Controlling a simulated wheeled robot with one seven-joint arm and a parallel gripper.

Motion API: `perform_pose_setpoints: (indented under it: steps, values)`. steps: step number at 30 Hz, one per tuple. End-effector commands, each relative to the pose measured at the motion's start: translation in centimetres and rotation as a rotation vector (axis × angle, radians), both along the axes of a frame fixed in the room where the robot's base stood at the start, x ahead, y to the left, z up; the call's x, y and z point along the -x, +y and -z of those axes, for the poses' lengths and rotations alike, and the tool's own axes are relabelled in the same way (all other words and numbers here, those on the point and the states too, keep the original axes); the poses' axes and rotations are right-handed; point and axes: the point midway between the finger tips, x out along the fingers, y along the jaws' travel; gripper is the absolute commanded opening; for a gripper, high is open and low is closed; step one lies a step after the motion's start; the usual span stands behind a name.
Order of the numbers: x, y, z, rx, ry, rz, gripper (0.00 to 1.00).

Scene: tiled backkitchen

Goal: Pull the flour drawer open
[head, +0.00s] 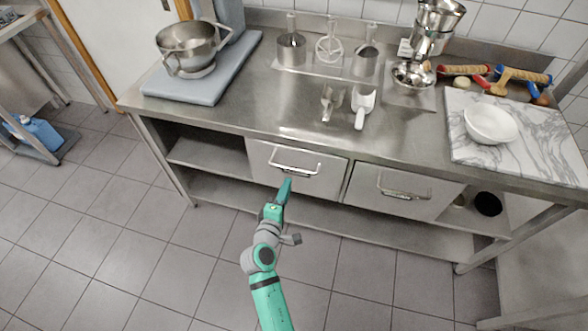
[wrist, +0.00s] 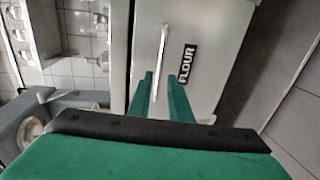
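The flour drawer (head: 322,179) is the left of two grey metal drawer fronts under the steel counter. It looks shut, flush with the drawer beside it. Its bar handle (head: 295,166) runs across the upper front. In the wrist view the drawer front (wrist: 215,85) bears a black FLOUR label (wrist: 187,64) next to the upright-looking handle (wrist: 163,48). My gripper (head: 288,182) is just in front of the handle. In the wrist view my gripper (wrist: 160,77) is open, its green fingers on either side of the handle's line. I cannot tell whether they touch it.
A second drawer (head: 390,193) with its own handle is to the right. Open shelving (head: 210,158) lies to the left and below. The counter (head: 235,118) above bears scoops, a mixer bowl and a marble board (head: 535,155). The tiled floor (head: 190,265) in front is clear.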

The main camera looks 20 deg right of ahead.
Motion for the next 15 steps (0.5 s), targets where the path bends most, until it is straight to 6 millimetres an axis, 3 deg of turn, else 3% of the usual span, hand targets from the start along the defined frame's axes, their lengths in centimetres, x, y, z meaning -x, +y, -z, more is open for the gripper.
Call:
perform_pose_setpoints:
  steps: [15]
  values:
    - [-6.6,-4.4,1.7,-0.003,-0.001,0.0,0.18]
